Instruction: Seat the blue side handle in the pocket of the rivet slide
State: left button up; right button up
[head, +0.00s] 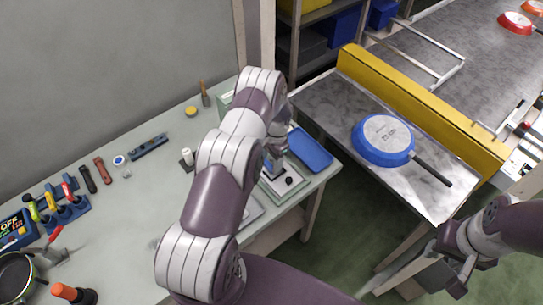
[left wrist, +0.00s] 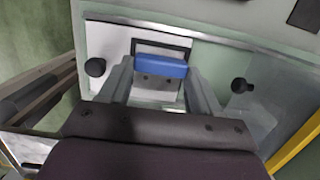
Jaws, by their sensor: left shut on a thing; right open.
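The blue side handle (left wrist: 161,67) shows in the left wrist view as a short blue block between the fingers of my left gripper (left wrist: 160,82), which is shut on it. The handle lies at the dark-edged pocket of the pale rivet slide (left wrist: 117,45); I cannot tell whether it is fully down in it. In the head view my left gripper (head: 274,164) points down over the rivet station (head: 291,193), and my arm hides much of the slide. My right gripper (head: 462,268) is open and empty over the floor at the lower right.
Black knobs (left wrist: 95,67) (left wrist: 241,85) flank the slide. A blue tray (head: 312,150) lies beside the station. A blue pan (head: 384,140) rests on the metal table (head: 322,98) by a yellow rail (head: 420,112). Tools line the bench's left side; its middle is mostly clear.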

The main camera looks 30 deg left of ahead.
pick_arm(q)
jog(key=shift+w+d+f, duration=0.15)
jog(key=shift+d+f, duration=0.05)
jog(key=shift+f, duration=0.15)
jog(key=shift+s+a+r, duration=0.1)
jog(key=shift+s+a, duration=0.2)
jog(key=shift+a, duration=0.05)
jog(key=shift+w+d, duration=0.15)
jog(key=shift+w+d+b, duration=0.1)
jog(key=shift+d+b, duration=0.05)
jog(key=shift+b, duration=0.15)
pick_arm(e)
jog(key=shift+s+f, duration=0.1)
jog(key=shift+f, duration=0.35)
jog(key=shift+f, duration=0.1)
pick_arm(q)
jog(key=shift+f+b, duration=0.25)
jog(key=shift+b, duration=0.1)
pick_arm(e)
jog(key=shift+f, duration=0.25)
pick_arm(q)
jog(key=shift+f, duration=0.2)
pick_arm(e)
jog(key=shift+f, duration=0.2)
